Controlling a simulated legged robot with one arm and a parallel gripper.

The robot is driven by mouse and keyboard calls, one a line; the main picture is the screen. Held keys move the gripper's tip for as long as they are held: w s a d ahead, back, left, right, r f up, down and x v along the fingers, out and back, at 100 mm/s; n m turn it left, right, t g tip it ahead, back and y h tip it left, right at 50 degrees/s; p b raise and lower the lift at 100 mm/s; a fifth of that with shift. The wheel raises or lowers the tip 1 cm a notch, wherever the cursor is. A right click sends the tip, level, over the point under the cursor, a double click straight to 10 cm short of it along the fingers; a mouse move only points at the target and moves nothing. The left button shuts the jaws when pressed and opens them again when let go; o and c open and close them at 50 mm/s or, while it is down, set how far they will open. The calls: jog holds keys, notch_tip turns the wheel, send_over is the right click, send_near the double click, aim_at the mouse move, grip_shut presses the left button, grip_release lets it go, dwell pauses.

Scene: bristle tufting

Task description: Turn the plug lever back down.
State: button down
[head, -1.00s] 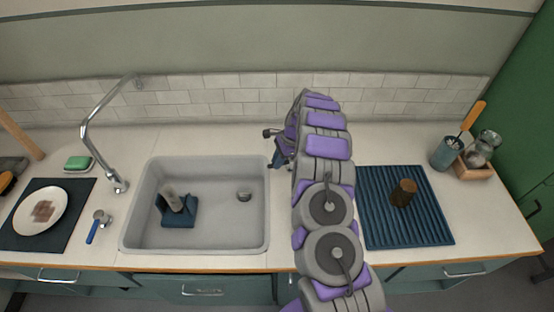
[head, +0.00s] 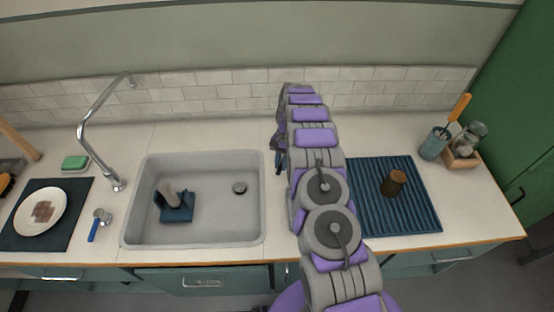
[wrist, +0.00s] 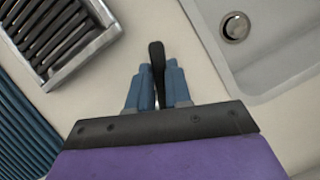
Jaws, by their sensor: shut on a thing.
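The plug lever (wrist: 157,62) is a dark, slim handle on the counter beside the sink. In the wrist view it stands between the blue fingers of my gripper (wrist: 157,85), which are shut on it. In the head view my gripper (head: 280,161) is low over the counter just right of the sink, and the lever is hidden there. The grey sink (head: 212,231) has a round drain plug (head: 239,188), also visible in the wrist view (wrist: 235,27); I cannot tell whether it is raised.
A ribbed blue mat (head: 413,205) with a brown cup (head: 393,183) lies right of my arm. A blue holder (head: 175,213) sits in the sink. The faucet (head: 82,132) stands at left. A slatted metal-framed thing (wrist: 60,40) shows in the wrist view.

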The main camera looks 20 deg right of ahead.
jog(key=n, duration=0.1)
jog(key=d+n+h, duration=0.1)
jog(key=n, duration=0.1)
jog(key=shift+s+d+r+p, duration=0.15)
jog(key=shift+s+d+p, duration=0.05)
jog(key=shift+d+p, duration=0.15)
jog(key=shift+d+n+g+h, duration=0.3)
jog(key=shift+n, duration=0.4)
jog(key=shift+d, duration=0.1)
jog(key=c, duration=1.3)
grip_release()
jog(key=shift+o, duration=1.3)
jog(key=shift+s, duration=0.15)
jog(key=a+p+v, duration=0.1)
jog(key=v, duration=1)
jog(key=shift+w+d+r+p, duration=0.25)
jog(key=shift+d+p, duration=0.05)
jog(key=shift+d, duration=0.15)
jog(key=shift+r, duration=0.1)
